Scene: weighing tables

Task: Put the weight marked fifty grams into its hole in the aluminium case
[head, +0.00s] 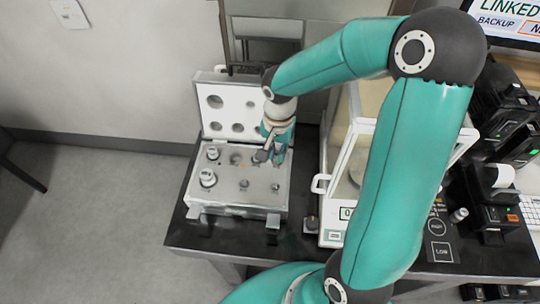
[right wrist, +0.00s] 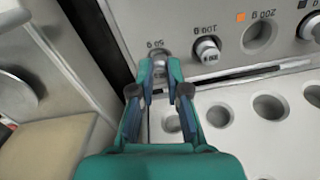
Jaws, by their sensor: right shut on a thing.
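The open aluminium case (head: 236,205) stands on the dark table, its lid raised at the back. My right gripper (head: 264,156) points down over the back right of the case's base. In the right wrist view my right gripper (right wrist: 160,82) is shut on a small silver weight (right wrist: 160,60), right beside the upside-down 50 g mark. The fingers partly hide the weight and its hole, so I cannot tell how deep it sits. Next to it the 100 g weight (right wrist: 207,50) is in its hole, and the 200 g hole (right wrist: 258,35) looks empty. My left gripper is out of view.
The lid (head: 237,103) with its round recesses stands close behind my right gripper. Larger weights (head: 208,178) sit at the case's left. A balance with a white-framed glass shield (head: 335,170) stands close to the right. A small silver cylinder (head: 458,215) stands further right.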

